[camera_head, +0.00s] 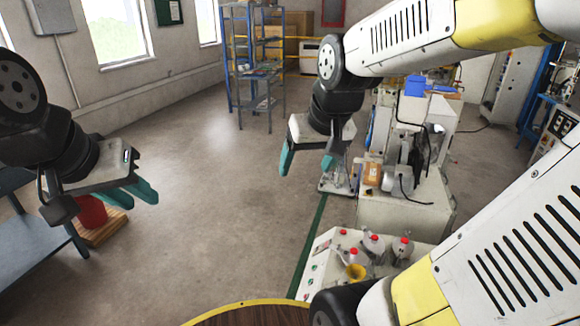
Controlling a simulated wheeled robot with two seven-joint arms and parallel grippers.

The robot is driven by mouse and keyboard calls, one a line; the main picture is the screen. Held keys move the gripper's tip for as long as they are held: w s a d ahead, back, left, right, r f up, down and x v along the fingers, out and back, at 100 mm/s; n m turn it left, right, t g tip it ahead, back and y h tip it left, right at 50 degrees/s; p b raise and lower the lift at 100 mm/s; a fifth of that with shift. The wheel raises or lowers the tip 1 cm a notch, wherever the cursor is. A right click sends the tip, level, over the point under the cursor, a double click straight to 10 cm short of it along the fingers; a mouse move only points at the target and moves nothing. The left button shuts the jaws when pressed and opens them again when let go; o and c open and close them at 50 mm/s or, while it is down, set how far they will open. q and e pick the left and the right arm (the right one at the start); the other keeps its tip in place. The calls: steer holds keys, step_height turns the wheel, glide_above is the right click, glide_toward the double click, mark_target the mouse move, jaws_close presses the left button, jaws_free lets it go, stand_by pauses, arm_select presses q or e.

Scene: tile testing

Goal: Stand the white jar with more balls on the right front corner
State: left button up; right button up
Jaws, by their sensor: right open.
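No white jar with balls can be made out in the head view. A round wooden table top (250,317) with a yellow rim shows only in part at the bottom edge. My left gripper (143,195) hangs at the left over the floor, its teal fingers pointing right and down; nothing shows in it, and its opening is unclear. My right gripper (307,168) hangs at the upper middle with its teal fingers apart, open and empty. Both grippers are well away from the visible table edge.
A white bench unit (322,262) with several red-capped flasks (373,245) and a yellow funnel (356,271) stands beyond the table. Machinery (410,205) stands behind it. A red container (91,212) is beneath my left gripper. The middle floor (215,185) is clear.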

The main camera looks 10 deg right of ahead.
steer(key=s+a+r+y, duration=0.1)
steer(key=s+a+r, duration=0.1)
steer(key=s, duration=0.5)
steer(key=shift+a+t, duration=0.4)
steer(key=shift+r, duration=0.1)
stand_by(0.5)
